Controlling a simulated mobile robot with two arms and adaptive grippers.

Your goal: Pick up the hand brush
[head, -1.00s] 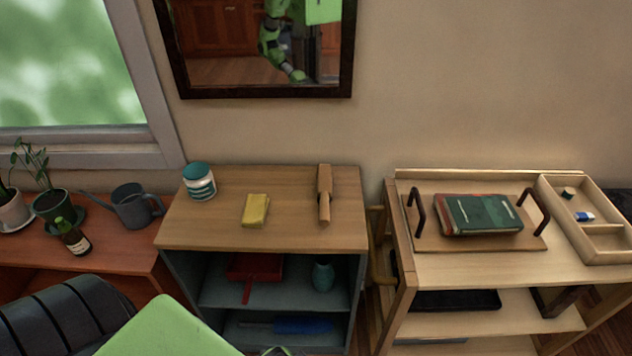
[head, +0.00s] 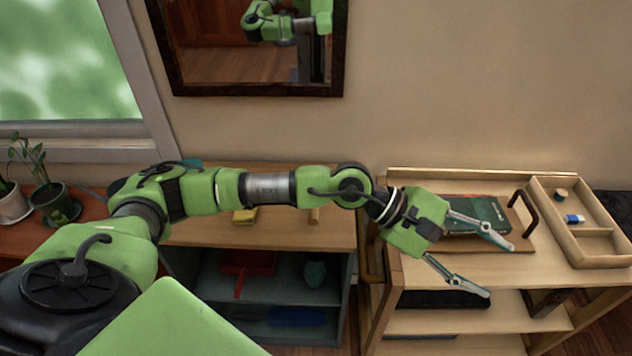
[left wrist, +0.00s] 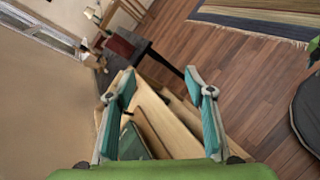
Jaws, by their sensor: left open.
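A wooden tool with a handle, which looks like the hand brush (head: 314,215), lies on the small bookcase top (head: 285,233). Only its near end shows, as my left arm hides the rest. My left gripper (head: 499,269) is open and empty, well to the right of it, over the front part of the wooden trolley (head: 530,262). In the left wrist view, the open fingers (left wrist: 160,82) spread above the trolley, and the brush is not seen there. My right gripper is not in view.
A green book (head: 476,214) lies on a handled tray beside my left gripper. A divided wooden box (head: 584,252) stands to the right. A yellow block (head: 244,216) is partly covered by my arm. A red object (head: 245,262) and a teal vase (head: 315,273) stand on the shelf below.

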